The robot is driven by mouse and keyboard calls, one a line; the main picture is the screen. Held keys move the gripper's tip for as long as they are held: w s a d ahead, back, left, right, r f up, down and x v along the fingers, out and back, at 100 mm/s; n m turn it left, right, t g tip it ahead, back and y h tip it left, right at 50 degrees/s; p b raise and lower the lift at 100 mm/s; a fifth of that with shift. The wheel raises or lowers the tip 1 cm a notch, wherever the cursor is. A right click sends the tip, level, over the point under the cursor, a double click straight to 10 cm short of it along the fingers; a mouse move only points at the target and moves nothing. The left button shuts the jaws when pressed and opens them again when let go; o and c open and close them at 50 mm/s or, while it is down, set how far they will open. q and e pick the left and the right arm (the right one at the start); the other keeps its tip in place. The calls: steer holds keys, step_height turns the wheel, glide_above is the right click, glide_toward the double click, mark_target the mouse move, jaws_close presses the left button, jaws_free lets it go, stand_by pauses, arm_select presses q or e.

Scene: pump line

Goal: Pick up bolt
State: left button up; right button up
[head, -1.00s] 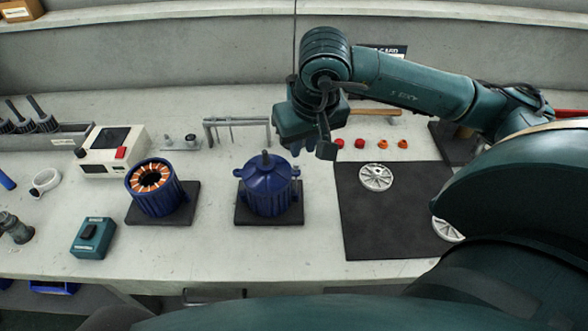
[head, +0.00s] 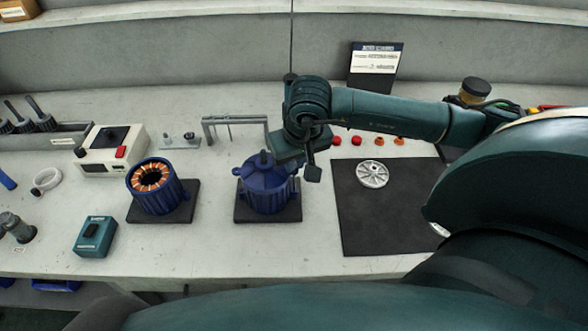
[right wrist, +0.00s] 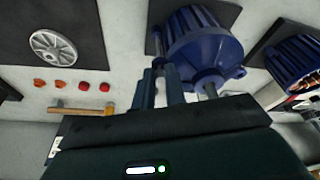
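My right gripper (head: 285,160) is over the bench, just behind and above the blue pump housing (head: 266,192); its fingertips are hidden in the head view. In the right wrist view its two dark fingers (right wrist: 162,85) are close together, beside the pump housing (right wrist: 198,48). A narrow pale strip shows between them; I cannot tell whether it is a bolt or the bench behind. My left gripper is out of view.
A copper-wound stator (head: 152,182) stands on a dark pad at left. A black mat (head: 395,225) with a spoked wheel (head: 372,174) lies at right. Small red and orange parts (head: 357,140) line up behind it.

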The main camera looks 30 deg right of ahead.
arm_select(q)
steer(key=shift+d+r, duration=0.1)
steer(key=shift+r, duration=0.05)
arm_select(e)
jaws_close()
arm_select(q)
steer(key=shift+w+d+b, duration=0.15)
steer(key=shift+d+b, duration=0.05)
steer(key=shift+b, duration=0.45)
arm_select(e)
step_height(320, 180, up, 10)
